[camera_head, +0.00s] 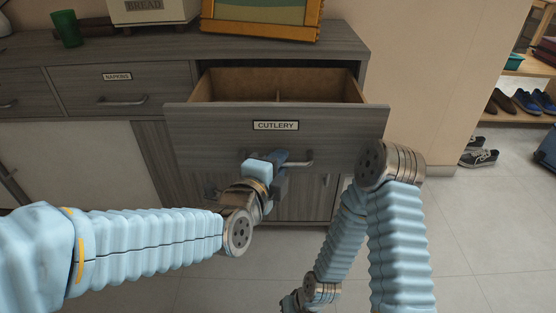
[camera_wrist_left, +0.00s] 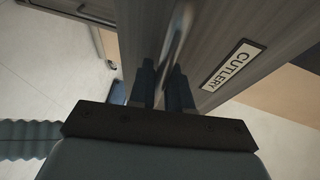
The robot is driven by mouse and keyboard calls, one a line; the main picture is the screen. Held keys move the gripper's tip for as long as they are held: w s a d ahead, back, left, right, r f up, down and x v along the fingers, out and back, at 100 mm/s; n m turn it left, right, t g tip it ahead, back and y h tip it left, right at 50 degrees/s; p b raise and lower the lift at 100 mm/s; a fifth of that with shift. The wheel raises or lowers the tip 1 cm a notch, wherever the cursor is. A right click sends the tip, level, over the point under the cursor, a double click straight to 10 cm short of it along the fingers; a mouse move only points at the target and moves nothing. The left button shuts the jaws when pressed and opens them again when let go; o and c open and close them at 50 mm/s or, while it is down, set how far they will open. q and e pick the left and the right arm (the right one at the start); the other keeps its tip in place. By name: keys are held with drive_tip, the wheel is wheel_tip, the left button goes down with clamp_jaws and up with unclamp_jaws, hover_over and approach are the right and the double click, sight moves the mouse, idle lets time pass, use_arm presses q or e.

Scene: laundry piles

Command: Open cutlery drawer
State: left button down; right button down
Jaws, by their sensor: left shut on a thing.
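The cutlery drawer (camera_head: 225,138) has a grey wood front with a "CUTLERY" label, and it stands pulled out from the cabinet. Its brown inside shows a divider and no cutlery that I can see. Its metal bar handle (camera_head: 298,163) is on the front, below the label. My left gripper (camera_head: 279,162) is shut on the left part of that handle. The left wrist view shows the fingers (camera_wrist_left: 166,88) on either side of the handle (camera_wrist_left: 177,42), with the label (camera_wrist_left: 232,65) to the right. My right arm hangs at the lower right, and its fingertips are not clearly visible.
The napkins drawer (camera_head: 135,88) beside it is closed. A green cup (camera_head: 66,29), a bread box (camera_head: 150,12) and a framed picture (camera_head: 262,18) stand on the countertop (camera_head: 345,42). Shoes (camera_head: 480,158) lie on the floor at right. Open floor lies in front.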

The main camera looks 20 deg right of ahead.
use_arm(q)
drive_tip(key=c, duration=1.4)
unclamp_jaws()
drive_tip(key=v, duration=1.3)
drive_tip(key=shift+s+a+b, duration=0.25)
drive_tip(key=shift+b, duration=0.15)
